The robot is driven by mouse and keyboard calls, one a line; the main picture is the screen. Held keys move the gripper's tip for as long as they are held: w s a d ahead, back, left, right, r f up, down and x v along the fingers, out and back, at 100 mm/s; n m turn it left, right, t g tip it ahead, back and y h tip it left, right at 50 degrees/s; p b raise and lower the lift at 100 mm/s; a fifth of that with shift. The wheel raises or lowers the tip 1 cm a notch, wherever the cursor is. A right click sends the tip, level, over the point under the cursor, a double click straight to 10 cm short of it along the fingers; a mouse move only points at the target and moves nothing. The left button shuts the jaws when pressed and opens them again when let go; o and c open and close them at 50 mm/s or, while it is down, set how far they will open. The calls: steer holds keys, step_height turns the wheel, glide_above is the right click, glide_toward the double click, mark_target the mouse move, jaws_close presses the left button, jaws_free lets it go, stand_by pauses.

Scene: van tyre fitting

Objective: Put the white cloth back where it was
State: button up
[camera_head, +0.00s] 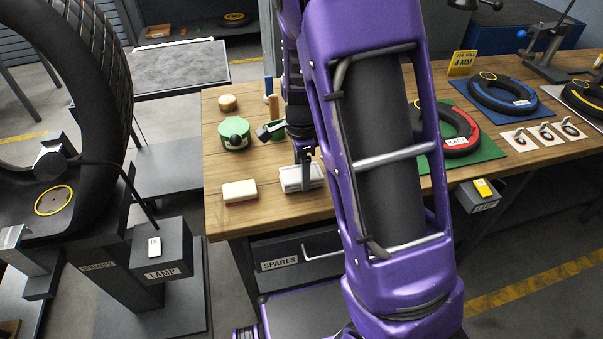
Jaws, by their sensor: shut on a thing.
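The white cloth (291,180) is a folded, layered white bundle at the front edge of the wooden workbench (222,160). My gripper (307,178) points down at it, its dark fingers shut on the cloth. The cloth is at or just above the bench top; I cannot tell whether it touches. My purple arm covers the area to the right of it.
A white block with a reddish base (240,191) lies left of the cloth. Behind stand a green-lidded tin (234,134), a round brown tin (228,103) and small upright items. Tyres on coloured mats (500,93) lie right. Bare wood lies between block and tin.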

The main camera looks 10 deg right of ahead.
steer(key=shift+f, duration=0.4)
steer(key=shift+f, duration=0.2)
steer(key=o, duration=1.1)
steer(key=shift+o, duration=0.2)
steer(key=shift+r, duration=0.2)
step_height(320, 180, up, 12)
steer(key=p, duration=0.1)
steer(key=shift+p, duration=0.35)
